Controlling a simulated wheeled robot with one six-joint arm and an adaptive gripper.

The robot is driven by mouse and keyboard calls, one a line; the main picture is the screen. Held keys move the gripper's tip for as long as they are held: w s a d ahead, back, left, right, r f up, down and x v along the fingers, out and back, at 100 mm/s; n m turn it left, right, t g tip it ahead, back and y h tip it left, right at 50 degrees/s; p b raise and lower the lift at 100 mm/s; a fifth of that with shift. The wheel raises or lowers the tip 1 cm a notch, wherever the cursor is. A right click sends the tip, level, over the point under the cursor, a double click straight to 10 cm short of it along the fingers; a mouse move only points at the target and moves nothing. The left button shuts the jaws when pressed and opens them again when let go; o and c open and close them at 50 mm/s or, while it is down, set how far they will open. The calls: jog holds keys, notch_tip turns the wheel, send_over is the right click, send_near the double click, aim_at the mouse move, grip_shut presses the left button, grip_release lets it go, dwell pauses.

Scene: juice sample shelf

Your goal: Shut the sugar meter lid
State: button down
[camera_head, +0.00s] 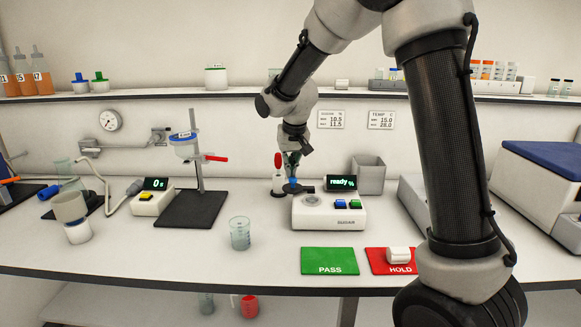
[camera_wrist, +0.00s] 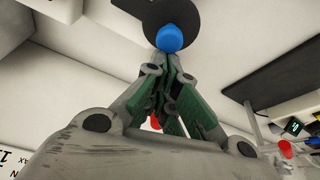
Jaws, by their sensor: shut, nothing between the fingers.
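The sugar meter (camera_head: 345,214) is a white box with a lit "ready %" display (camera_head: 342,183) and two buttons, one green and one blue. The round well (camera_head: 313,201) on its top is uncovered. Its dark round lid (camera_head: 298,189) with a blue knob (camera_head: 292,182) is swung out to the left of the well. My gripper (camera_head: 291,166) points down over the lid, fingers shut and empty. In the wrist view the fingertips (camera_wrist: 174,62) are close to the blue knob (camera_wrist: 168,38) on the dark lid (camera_wrist: 190,20); I cannot tell whether they touch.
A red-topped white item (camera_head: 278,172) stands close left of my gripper. A grey bin (camera_head: 369,175) stands behind the meter. A glass beaker (camera_head: 240,233) is to the left. The green PASS mat (camera_head: 328,260) is empty; a white cylinder (camera_head: 399,255) rests on the red HOLD mat (camera_head: 377,262).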

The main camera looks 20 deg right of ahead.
aim_at(289, 189)
jog(key=shift+s, duration=0.1)
jog(key=s+n, duration=0.1)
jog(key=n, duration=0.1)
jog(key=a+n+y, duration=0.1)
jog(key=shift+s+n, duration=0.4)
jog(key=n, duration=0.1)
jog(key=s+n+y, duration=0.1)
jog(key=s+n, duration=0.1)
jog(key=shift+a+n+g, duration=0.25)
jog(key=shift+n+g, duration=0.05)
jog(key=s+n, duration=0.1)
jog(key=n, duration=0.1)
jog(key=s+n+g+y, duration=0.1)
jog(key=n, duration=0.1)
jog(key=s+n, duration=0.1)
jog(key=n, duration=0.1)
jog(key=shift+s+d+g+y, duration=0.35)
jog(key=shift+d+g+y, duration=0.05)
jog(key=shift+s+d+n+g, duration=0.3)
jog(key=shift+s+n, duration=0.2)
jog(key=shift+n, duration=0.6)
jog(key=shift+s+d, duration=0.25)
jog(key=shift+s, duration=0.05)
